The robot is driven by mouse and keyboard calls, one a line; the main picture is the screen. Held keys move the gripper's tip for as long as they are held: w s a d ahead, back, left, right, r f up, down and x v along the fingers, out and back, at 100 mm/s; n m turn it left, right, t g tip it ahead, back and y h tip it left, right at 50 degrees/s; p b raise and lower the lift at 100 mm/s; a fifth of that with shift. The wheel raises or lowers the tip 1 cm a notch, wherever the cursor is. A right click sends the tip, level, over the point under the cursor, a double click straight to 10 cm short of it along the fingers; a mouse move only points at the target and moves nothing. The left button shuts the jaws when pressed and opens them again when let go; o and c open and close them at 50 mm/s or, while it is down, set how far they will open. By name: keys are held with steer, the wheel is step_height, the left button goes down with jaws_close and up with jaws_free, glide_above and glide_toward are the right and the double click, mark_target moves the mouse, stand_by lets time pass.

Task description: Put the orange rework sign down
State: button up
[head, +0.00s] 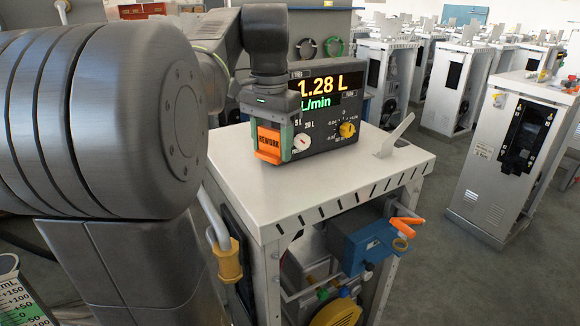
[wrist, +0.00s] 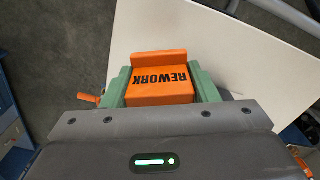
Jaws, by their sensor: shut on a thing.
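The orange rework sign (head: 268,143) is a small block with dark "REWORK" lettering. It also shows in the wrist view (wrist: 158,96), where the lettering is upside down. My gripper (head: 285,138) is shut on the sign, with a green finger on each side of it; the fingers show at both sides of the sign in the wrist view (wrist: 160,88). The sign is over the white top of the dispenser frame (head: 270,205), in front of the meter. Whether its base touches the top is not clear.
A dark meter (head: 362,100) reading 1.28 L stands right behind the sign. A pale angled bracket (head: 397,132) rises from the top at the right. The front of the white top is clear. More dispenser frames (head: 510,150) stand at the right and behind.

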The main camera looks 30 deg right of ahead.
mark_target(272, 129)
steer(key=f, duration=0.4)
steer(key=shift+s, duration=0.25)
steer(key=shift+f, duration=2.3)
steer(key=shift+f, duration=0.2)
steer(key=o, duration=1)
steer(key=shift+r, duration=0.1)
step_height(272, 129, up, 12)
steer(key=shift+w+r, duration=0.1)
steer(key=shift+r, duration=0.05)
